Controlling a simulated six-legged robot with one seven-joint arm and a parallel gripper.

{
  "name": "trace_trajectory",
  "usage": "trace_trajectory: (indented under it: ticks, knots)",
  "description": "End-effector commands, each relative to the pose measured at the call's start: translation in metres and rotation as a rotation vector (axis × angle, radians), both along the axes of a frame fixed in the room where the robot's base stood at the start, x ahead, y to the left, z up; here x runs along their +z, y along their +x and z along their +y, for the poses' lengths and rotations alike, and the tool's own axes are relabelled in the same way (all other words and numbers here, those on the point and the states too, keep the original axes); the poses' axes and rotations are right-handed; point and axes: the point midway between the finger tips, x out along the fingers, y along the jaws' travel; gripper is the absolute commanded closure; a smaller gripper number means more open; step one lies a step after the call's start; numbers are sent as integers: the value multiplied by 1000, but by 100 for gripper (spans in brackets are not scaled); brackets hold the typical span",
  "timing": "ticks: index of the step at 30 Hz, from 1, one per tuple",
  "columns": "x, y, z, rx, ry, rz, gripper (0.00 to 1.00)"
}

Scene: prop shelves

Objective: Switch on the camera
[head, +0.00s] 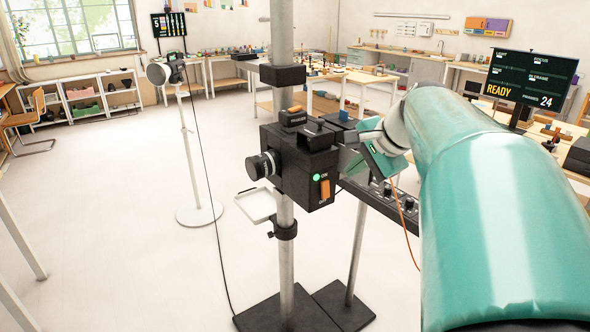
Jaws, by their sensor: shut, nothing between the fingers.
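The camera (308,168) is a black box with a lens on its left side, clamped to a grey pole in the middle of the head view. Its near face has an orange switch (325,189) between the marks ON above and OFF below. A small green light (316,177) glows beside the ON mark. My gripper (352,160) is just right of the camera, at the end of my teal arm. It is shut and empty; its fingertips are small and partly hidden. I cannot tell if it touches the camera.
A small white tray (258,206) is clamped to the pole below the lens. A knobbed black panel (392,203) stands behind my gripper. A screen (529,78) at right reads READY and 24. A lamp stand (190,150) is at left.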

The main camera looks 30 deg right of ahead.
Motion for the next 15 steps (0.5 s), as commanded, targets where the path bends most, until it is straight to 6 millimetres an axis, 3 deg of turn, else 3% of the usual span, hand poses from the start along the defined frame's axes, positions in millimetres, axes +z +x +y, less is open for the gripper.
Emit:
trace_trajectory:
  ticks: [7,15]
  knots:
    - [40,-21,-1,1,-2,-1,100]
    - [52,-30,-1,1,1,0,100]
